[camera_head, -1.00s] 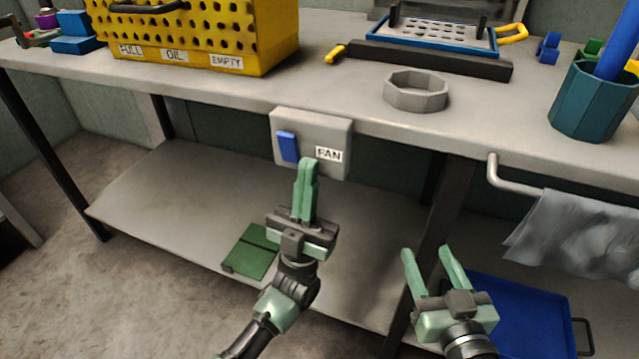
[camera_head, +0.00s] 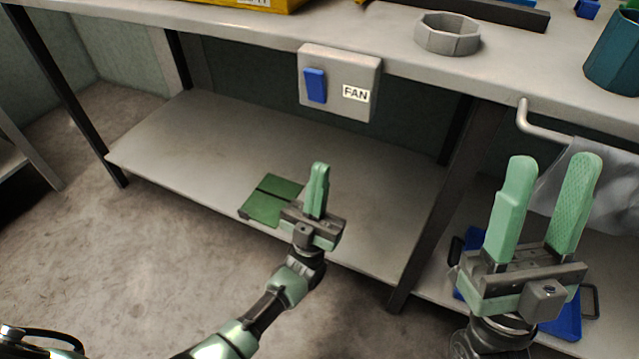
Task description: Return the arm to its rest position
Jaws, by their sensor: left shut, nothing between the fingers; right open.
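My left gripper (camera_head: 319,168) is shut and empty. It is in front of the lower shelf, below and apart from the fan switch box. My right gripper (camera_head: 551,165) is open and empty at the right, in front of the table's right part. The grey switch box (camera_head: 340,72) is fixed to the table's front edge, with a blue rocker (camera_head: 316,85) and a FAN label (camera_head: 355,93). The rocker's on or off state cannot be told.
The worktable (camera_head: 400,62) carries a grey ring (camera_head: 447,38) and a teal cup (camera_head: 614,55). A green flat item (camera_head: 268,205) lies on the lower shelf (camera_head: 190,150). A rail (camera_head: 535,125) with a grey cloth (camera_head: 610,165) and a blue tray (camera_head: 565,322) are at the right.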

